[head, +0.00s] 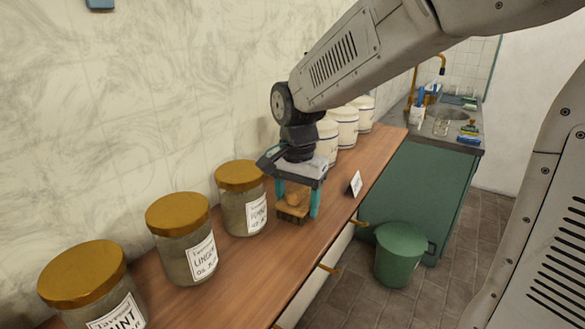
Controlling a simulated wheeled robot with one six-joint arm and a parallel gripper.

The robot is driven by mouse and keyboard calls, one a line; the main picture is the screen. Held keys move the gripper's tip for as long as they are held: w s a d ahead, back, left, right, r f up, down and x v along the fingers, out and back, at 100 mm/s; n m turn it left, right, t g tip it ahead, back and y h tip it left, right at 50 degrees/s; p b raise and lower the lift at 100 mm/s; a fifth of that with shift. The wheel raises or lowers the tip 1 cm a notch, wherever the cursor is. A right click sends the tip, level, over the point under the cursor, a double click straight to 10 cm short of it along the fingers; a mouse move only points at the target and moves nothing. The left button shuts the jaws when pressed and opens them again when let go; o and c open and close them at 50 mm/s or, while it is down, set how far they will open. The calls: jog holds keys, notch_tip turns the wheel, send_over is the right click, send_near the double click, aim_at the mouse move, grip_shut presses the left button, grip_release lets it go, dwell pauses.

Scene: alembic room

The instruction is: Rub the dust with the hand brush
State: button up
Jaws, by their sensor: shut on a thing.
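My gripper (297,198) points down over the wooden counter (258,267), between the glass jars and the white canisters. Its teal fingers are shut on a small wooden hand brush (292,206). The brush is at or just above the counter top; I cannot tell if it touches. Its upper part is partly hidden by the gripper. I cannot make out any dust on the counter in this view.
Labelled jars with gold lids (182,240) stand along the wall at left. White canisters (346,127) stand behind my arm. A small white card (355,184) stands right of the gripper. A green bin (400,255) is on the floor. A sink (450,113) is at the back right.

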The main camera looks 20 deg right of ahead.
aim_at(298, 187)
jog(key=shift+s+a+r, duration=0.15)
jog(key=shift+s, duration=0.05)
notch_tip(298, 187, up, 3)
jog(key=shift+f, duration=0.1)
jog(key=shift+r, duration=2.65)
